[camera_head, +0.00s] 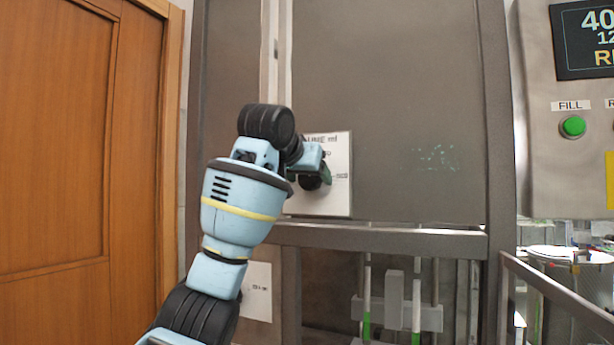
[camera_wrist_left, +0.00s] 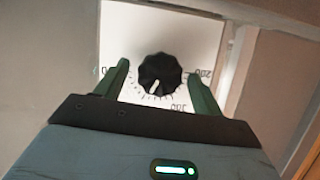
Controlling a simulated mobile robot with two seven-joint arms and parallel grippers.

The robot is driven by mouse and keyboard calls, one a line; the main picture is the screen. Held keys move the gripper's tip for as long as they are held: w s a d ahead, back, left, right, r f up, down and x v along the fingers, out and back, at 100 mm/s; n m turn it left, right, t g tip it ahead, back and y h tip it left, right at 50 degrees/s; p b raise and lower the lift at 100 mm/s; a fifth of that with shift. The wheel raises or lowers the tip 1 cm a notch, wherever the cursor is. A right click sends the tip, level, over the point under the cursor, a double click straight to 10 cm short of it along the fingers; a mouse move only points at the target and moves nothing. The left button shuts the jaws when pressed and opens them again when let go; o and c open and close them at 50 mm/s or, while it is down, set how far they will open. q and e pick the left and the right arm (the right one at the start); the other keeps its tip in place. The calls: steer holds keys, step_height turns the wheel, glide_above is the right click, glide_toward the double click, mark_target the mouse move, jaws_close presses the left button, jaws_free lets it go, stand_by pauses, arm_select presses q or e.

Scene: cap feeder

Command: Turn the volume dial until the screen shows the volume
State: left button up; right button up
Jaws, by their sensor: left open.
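The volume dial (camera_wrist_left: 160,74) is a black ridged knob with a white pointer on a white plate with a printed scale. The plate (camera_head: 338,198) is on a grey panel, labelled with "ml" at the top. My left gripper (camera_wrist_left: 158,69) is open, with one green finger on each side of the dial; I cannot tell whether they touch it. In the head view my left gripper (camera_head: 318,174) is at the plate and covers much of the dial. The screen (camera_head: 588,40) at the top right shows "40", "12" and "R", cut off by the picture edge. My right gripper is not in view.
A green FILL button (camera_head: 572,126) is on the cabinet below the screen. A wooden door (camera_head: 55,150) stands at the left. A grey horizontal rail (camera_head: 400,240) runs below the plate. A round glass-like table (camera_head: 570,254) shows at the right.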

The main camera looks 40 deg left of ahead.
arm_select(q)
steer(key=c, duration=1)
steer(key=n+t+h, duration=0.1)
steer(key=n+h, duration=0.1)
steer(key=shift+n, duration=0.4)
steer(key=n+h, duration=0.1)
steer(key=n+t, duration=0.1)
steer(key=n, duration=0.1)
steer(key=shift+s+a+h, duration=0.1)
steer(key=shift+a+h, duration=0.1)
steer(key=shift+h, duration=0.2)
steer(key=n, duration=0.1)
steer(key=n+t+h, duration=0.1)
steer(key=n, duration=0.1)
steer(key=shift+a+f+n, duration=0.15)
steer(key=shift+f+n, duration=0.05)
steer(key=shift+n, duration=0.1)
steer(key=shift+s+f+n+t+h, duration=0.1)
steer(key=shift+n+t+h, duration=0.7)
steer(key=shift+n, duration=1)
steer(key=shift+t, duration=0.3)
